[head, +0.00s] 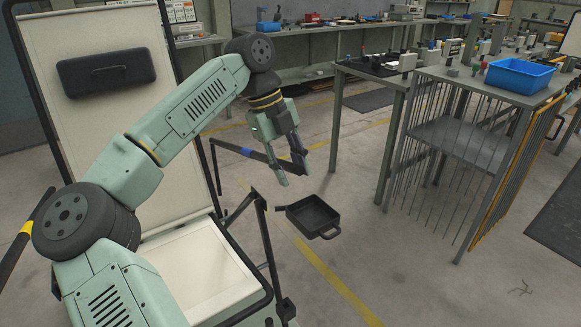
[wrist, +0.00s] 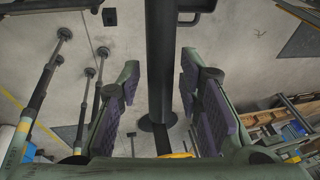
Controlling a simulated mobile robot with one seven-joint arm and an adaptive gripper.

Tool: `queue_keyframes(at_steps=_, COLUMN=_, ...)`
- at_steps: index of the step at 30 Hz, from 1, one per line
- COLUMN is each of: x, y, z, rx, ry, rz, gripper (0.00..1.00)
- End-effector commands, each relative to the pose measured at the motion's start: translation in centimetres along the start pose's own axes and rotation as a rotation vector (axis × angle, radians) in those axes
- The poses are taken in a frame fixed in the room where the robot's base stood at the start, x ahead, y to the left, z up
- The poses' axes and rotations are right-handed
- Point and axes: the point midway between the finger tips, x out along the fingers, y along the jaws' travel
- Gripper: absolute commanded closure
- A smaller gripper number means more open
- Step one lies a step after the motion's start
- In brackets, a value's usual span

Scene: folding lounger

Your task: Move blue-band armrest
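The blue-band armrest (head: 230,146) is a dark bar with a blue band, sticking out from the right side of the lounger's upright backrest (head: 120,140). My gripper (head: 294,176) is at the bar's outer end, fingers pointing down. In the wrist view, a thick dark bar, apparently this armrest (wrist: 160,50), runs between the two open fingers (wrist: 158,100). Floor shows on both sides of the bar, so the pads look apart from it. The blue band is not clear in the wrist view. The yellow-band armrest (head: 25,228) sticks out at left.
The lounger's cream seat (head: 190,270) and black side frame (head: 265,240) lie below my arm. A workbench with a blue bin (head: 520,78) stands at right.

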Motion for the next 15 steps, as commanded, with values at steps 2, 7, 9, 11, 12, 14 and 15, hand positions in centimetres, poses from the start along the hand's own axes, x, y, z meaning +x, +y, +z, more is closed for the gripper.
queue_keyframes(at_steps=2, x=0.0, y=0.0, z=0.0, rx=0.001, ry=0.001, rz=0.001, gripper=0.62)
queue_keyframes(at_steps=7, x=0.0, y=0.0, z=-0.1, rx=0.002, ry=0.001, rz=0.001, gripper=0.62)
queue_keyframes(at_steps=9, x=0.0, y=0.0, z=-0.1, rx=0.002, ry=0.001, rz=0.001, gripper=0.62)
queue_keyframes(at_steps=11, x=-0.2, y=0.0, z=-0.1, rx=0.001, ry=0.001, rz=0.001, gripper=0.62)
queue_keyframes(at_steps=12, x=-0.5, y=0.0, z=0.0, rx=0.000, ry=0.001, rz=0.001, gripper=0.62)
queue_keyframes(at_steps=14, x=-1.2, y=0.0, z=0.0, rx=0.000, ry=0.000, rz=0.001, gripper=0.62)
queue_keyframes(at_steps=15, x=-1.8, y=-0.1, z=0.0, rx=0.000, ry=-0.001, rz=0.000, gripper=0.62)
